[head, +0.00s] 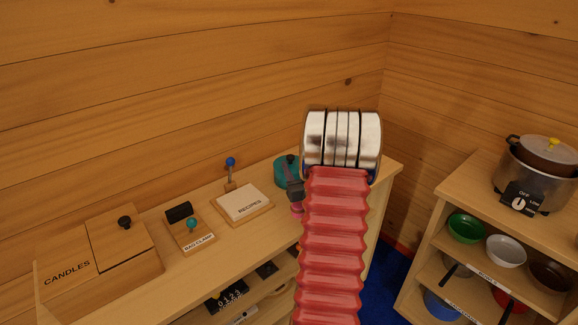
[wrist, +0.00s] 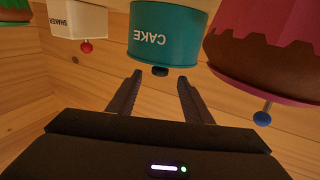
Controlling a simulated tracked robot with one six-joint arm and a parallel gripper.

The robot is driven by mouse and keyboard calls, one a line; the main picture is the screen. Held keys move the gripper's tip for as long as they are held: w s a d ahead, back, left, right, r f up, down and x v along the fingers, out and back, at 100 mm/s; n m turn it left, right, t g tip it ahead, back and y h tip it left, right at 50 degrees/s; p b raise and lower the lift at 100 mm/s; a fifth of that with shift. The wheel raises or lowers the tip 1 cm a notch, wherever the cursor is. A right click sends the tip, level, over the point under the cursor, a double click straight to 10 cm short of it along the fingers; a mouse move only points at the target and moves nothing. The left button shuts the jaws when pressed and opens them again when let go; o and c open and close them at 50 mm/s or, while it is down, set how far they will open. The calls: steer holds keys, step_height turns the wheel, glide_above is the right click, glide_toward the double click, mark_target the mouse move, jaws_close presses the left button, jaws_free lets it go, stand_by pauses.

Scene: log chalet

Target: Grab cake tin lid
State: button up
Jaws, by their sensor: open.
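The teal cake tin (head: 281,173) stands near the far end of the wooden cabinet top, partly hidden by my arm. In the wrist view the tin, marked CAKE (wrist: 165,35), appears upside down. Its lid (wrist: 175,64) is on, with a small black knob (wrist: 160,71). My gripper (wrist: 160,77) is open and empty, its two dark fingers on either side of the knob in the picture. They appear apart from the knob; the depth between is hard to judge.
A shelf with a cooker (head: 535,175) stands right.

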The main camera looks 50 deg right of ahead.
mark_target(291, 159)
steer(key=shift+w+d, duration=0.35)
steer(key=shift+w, duration=0.15)
steer(key=shift+x, duration=2.6)
steer(key=shift+c, duration=0.3)
jaws_close()
steer(key=shift+r, duration=0.1)
step_height(291, 159, up, 10)
steer(key=shift+f, duration=0.1)
